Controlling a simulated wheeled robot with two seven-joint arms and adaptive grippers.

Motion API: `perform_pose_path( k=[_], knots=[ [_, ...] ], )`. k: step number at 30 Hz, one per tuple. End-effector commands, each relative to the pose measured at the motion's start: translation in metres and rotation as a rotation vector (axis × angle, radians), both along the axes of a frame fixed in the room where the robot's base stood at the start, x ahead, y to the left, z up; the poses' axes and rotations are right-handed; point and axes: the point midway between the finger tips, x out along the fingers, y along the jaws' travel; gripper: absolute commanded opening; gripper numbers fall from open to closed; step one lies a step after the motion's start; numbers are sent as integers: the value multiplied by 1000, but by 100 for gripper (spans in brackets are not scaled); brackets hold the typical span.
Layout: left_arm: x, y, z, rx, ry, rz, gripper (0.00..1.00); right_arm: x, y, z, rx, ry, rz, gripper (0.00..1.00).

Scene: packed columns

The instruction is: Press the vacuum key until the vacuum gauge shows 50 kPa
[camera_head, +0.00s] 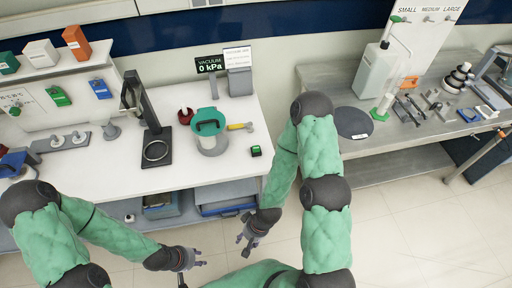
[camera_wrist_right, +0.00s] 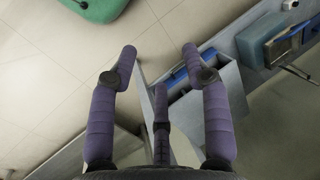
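The vacuum gauge (camera_head: 209,65) is a dark display at the back of the white bench; it reads 0 kPa. A small dark block with a green top (camera_head: 256,151) sits near the bench's front right corner; it may be the vacuum key, but its label is too small to read. My right gripper (camera_head: 246,240) is in front of the bench, below and apart from that block. In the right wrist view its fingers (camera_wrist_right: 160,58) are spread and empty above the floor. My left gripper (camera_head: 198,257) is also in front of the bench, fingers apart and empty.
On the white bench (camera_head: 100,176) stand a teal-rimmed vessel (camera_head: 209,123), a yellow-handled tool (camera_head: 240,127), a black stand (camera_head: 151,120) and a grey box with a sign (camera_head: 239,80). Drawers (camera_head: 222,206) lie under the bench. A steel table (camera_head: 400,139) stands to the right.

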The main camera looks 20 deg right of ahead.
Motion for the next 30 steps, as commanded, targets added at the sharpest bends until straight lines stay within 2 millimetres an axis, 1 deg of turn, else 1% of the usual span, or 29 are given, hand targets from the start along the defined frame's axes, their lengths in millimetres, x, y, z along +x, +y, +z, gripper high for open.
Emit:
perform_pose_path(
  k=[1, 2, 3, 4, 30],
  knots=[
    [0, 0, 0, 0, 0, 0, 34, 0, 0, 0, 0, 0, 0, 26],
    [0, 0, 0, 0, 0, 0, 34, 0, 0, 0, 0, 0, 0, 18],
    [0, 0, 0, 0, 0, 0, 34, 0, 0, 0, 0, 0, 0, 6],
    [0, 0, 0, 0, 0, 0, 34, 0, 0, 0, 0, 0, 0, 0],
    [0, 0, 0, 0, 0, 0, 34, 0, 0, 0, 0, 0, 0, 0]
  ],
)
